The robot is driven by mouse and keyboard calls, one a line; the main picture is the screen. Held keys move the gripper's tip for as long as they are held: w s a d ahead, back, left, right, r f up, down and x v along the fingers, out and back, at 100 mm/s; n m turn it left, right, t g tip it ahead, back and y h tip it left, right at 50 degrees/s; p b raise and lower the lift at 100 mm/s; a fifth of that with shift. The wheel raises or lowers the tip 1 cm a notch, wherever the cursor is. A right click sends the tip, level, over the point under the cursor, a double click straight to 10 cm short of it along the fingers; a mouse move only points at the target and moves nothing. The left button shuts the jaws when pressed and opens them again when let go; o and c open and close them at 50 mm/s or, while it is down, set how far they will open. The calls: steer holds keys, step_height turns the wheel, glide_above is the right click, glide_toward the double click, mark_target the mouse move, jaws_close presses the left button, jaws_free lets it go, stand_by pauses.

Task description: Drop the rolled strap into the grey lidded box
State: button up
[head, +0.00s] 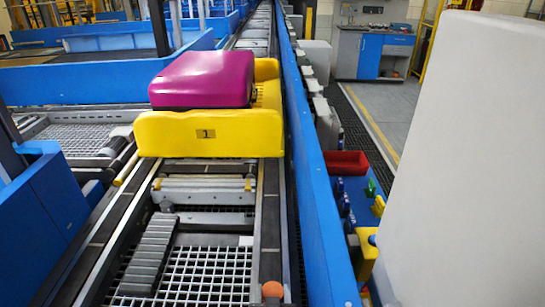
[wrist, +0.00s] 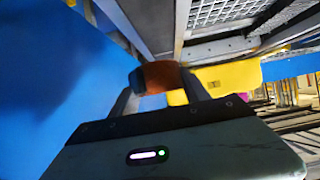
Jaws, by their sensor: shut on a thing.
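My gripper (wrist: 158,92) shows in the wrist view, its two fingers on either side of a dark orange-brown roll, the rolled strap (wrist: 158,76). The jaws are shut on it. The strap is slightly blurred and sits at the fingertips, with a blue panel on one side and the conveyor behind. In the head view my gripper is not in view. A small orange round thing (head: 272,289) shows there at the bottom edge; I cannot tell whether it is the strap. I cannot make out a grey lidded box in either view.
A yellow tray (head: 208,136) marked 1 carries a magenta suitcase (head: 203,78) on the conveyor. A long blue side wall (head: 312,165) runs along the right. Beyond it stand a red bin (head: 346,164) and small coloured items. A large white surface fills the far right.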

step_height(320, 180, up, 37)
steer(key=p, duration=3.5)
steer(key=shift+p, duration=0.35)
steer(key=shift+w+a+f, duration=0.1)
steer(key=shift+a+f, duration=0.05)
steer(key=shift+a, duration=0.05)
